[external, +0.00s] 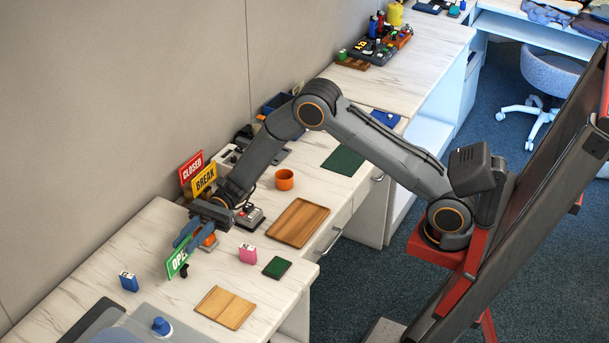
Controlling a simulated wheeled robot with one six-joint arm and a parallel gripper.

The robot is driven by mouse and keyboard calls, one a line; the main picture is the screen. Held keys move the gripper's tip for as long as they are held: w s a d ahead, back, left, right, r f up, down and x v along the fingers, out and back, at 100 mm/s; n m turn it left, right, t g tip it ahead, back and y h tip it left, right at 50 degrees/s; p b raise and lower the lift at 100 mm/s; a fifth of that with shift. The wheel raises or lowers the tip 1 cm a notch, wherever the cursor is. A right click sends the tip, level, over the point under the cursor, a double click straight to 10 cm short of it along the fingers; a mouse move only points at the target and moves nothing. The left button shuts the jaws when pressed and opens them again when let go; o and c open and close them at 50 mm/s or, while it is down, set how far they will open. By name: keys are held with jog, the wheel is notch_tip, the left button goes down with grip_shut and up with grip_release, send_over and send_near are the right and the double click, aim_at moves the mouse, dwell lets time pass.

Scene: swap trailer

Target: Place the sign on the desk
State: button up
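A green sign with white letters, apparently "OPEN" (177,264), is at the left part of the white marble-topped desk (150,222). It looks tilted, with a small black piece at its lower right. My gripper (192,238) is right above it, and its blue-grey fingers overlap the sign's top edge. I cannot tell whether they grip it or whether the sign touches the desk. A red "CLOSED" sign (191,166) and a yellow "BREAK" sign (205,179) stand by the wall behind my gripper.
An orange cup (285,179), a wooden tray (298,223), a pink box (248,253), a dark green pad (277,267), a wooden board (225,307) and a blue box (129,281) lie around. A grey device with buttons (249,217) sits close to my wrist. The desk's left end has bare room.

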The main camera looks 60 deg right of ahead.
aim_at(178, 247)
jog(key=shift+o, duration=0.6)
jog(key=shift+d+b, duration=0.4)
jog(key=shift+d, duration=1.6)
jog(key=shift+w+b, duration=0.15)
jog(key=shift+b, duration=1.2)
jog(key=shift+r+b, duration=0.1)
jog(key=shift+b, duration=0.35)
jog(key=shift+a+r, duration=0.1)
jog(key=shift+r, duration=0.05)
jog(key=shift+a+r, duration=0.2)
jog(key=shift+a, duration=0.9)
jog(key=a, duration=0.2)
jog(key=a+p, duration=0.1)
jog(key=a, duration=0.2)
jog(key=shift+s+a+f, duration=0.15)
jog(key=shift+s+a, duration=0.1)
jog(key=shift+a, duration=0.05)
jog(key=shift+c, duration=0.3)
grip_shut()
